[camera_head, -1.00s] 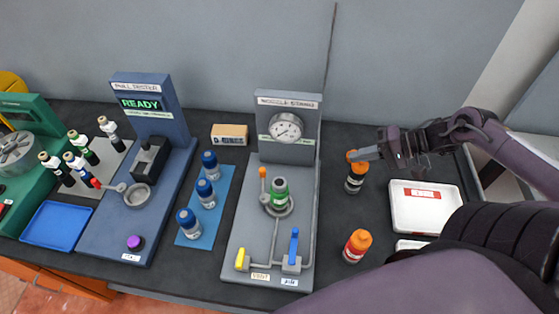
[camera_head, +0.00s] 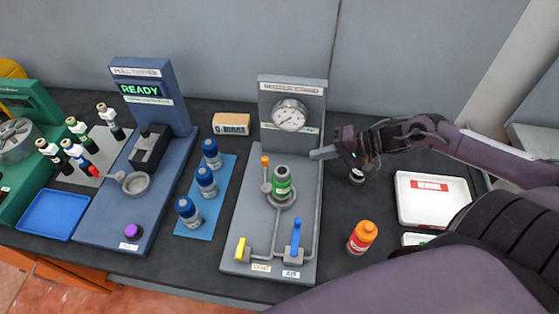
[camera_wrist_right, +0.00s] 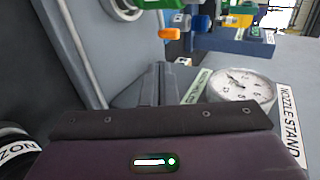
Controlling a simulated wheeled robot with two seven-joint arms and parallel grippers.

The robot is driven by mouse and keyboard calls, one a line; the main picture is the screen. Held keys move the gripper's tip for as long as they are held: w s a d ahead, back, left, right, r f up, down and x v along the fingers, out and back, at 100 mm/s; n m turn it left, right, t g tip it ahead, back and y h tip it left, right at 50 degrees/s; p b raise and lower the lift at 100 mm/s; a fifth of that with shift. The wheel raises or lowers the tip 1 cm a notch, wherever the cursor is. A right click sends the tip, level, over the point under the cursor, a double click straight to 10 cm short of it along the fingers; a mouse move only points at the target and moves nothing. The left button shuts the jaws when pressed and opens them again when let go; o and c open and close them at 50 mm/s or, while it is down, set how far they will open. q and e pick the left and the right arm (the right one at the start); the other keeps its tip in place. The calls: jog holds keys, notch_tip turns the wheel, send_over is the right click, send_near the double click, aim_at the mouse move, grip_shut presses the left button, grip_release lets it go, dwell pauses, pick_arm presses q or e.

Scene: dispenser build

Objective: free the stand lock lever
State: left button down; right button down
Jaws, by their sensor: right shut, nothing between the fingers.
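The nozzle stand (camera_head: 237,232) is a grey panel with an upright back plate and a gauge (camera_head: 290,115). Its small lever with an orange tip (camera_head: 265,162) stands upright, left of a green-banded bottle (camera_head: 281,183) seated in the stand's ring. In the right wrist view the orange tip (camera_wrist_right: 169,33) is beside the green bottle (camera_wrist_right: 160,3). My right gripper (camera_head: 314,155) is shut and empty at the stand's right edge, right of the bottle and apart from the lever. My left gripper is not in view.
A yellow handle (camera_head: 241,248) and a blue handle (camera_head: 295,238) are at the stand's front. An orange-capped bottle (camera_head: 361,238) stands right of it, another bottle (camera_head: 356,176) below my wrist. Blue-capped bottles (camera_head: 206,182) stand left. A white tray (camera_head: 403,209) is at right.

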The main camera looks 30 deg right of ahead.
jog(key=b+x, duration=0.1)
jog(key=x, duration=0.7)
jog(key=shift+w+a, duration=0.1)
jog(key=shift+a, duration=0.05)
jog(key=shift+w+a+r, duration=0.15)
jog(key=shift+w+a, duration=0.55)
jog(key=shift+a, duration=0.15)
jog(key=shift+w+a+p, duration=0.3)
jog(key=shift+w+a, duration=0.1)
jog(key=shift+a, duration=0.2)
